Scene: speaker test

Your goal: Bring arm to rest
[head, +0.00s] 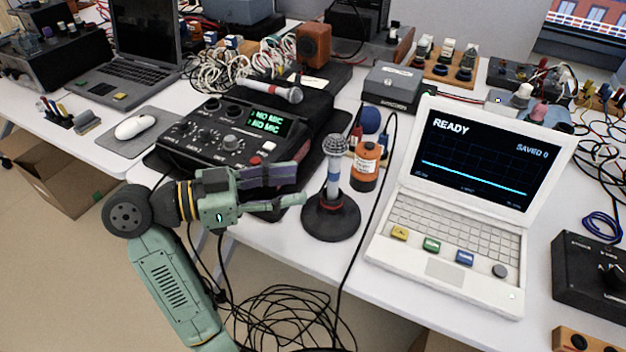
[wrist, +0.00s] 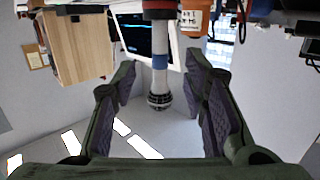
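My gripper (head: 288,188) is at the front of the table in the head view, pointing right, just left of the stand microphone (head: 334,146). In the wrist view, which looks upside down, my gripper (wrist: 160,78) has its two padded fingers spread wide, with nothing held between them. The stand microphone (wrist: 160,100) shows in the gap, apart from both fingers. It has a silver head, a blue band and a round dark base. It stands upright in the head view.
Right of the stand is a white laptop (head: 440,268) reading "READY". Cables (head: 285,315) hang below the table front.

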